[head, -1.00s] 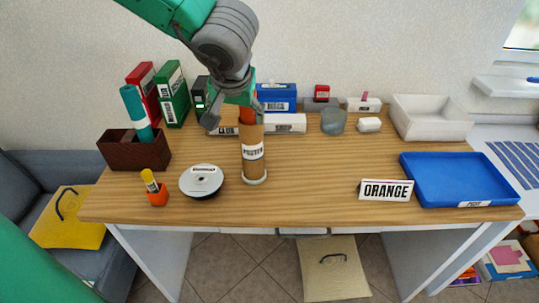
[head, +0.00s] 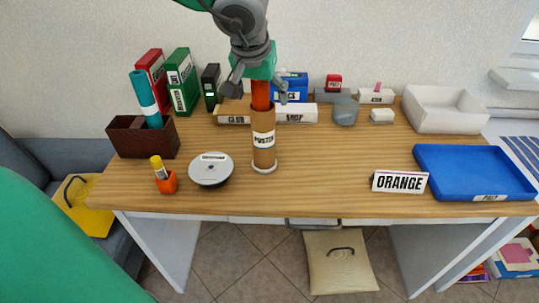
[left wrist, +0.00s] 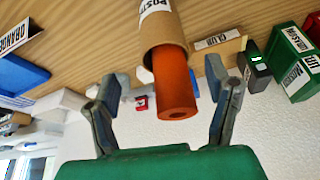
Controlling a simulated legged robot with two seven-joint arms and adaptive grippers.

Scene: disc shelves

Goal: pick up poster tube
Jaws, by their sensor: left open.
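A brown cardboard tube labelled POSTER (head: 264,153) stands upright on a pale round base on the wooden desk. A red-orange roll (head: 261,95) sticks up out of its top. My left gripper (head: 259,90) is above the cardboard tube, its open fingers on either side of the roll. In the left wrist view, the open fingers of the gripper (left wrist: 168,85) flank the roll (left wrist: 175,90), with gaps on both sides. The labelled tube (left wrist: 160,28) shows beyond it. My right gripper is not in view.
A disc spindle (head: 210,171) and an orange cup (head: 166,182) stand left of the tube. A brown box (head: 140,139) holds a teal roll (head: 145,100). Binders and small boxes line the back. An ORANGE sign (head: 400,182) and blue tray (head: 475,170) are at right.

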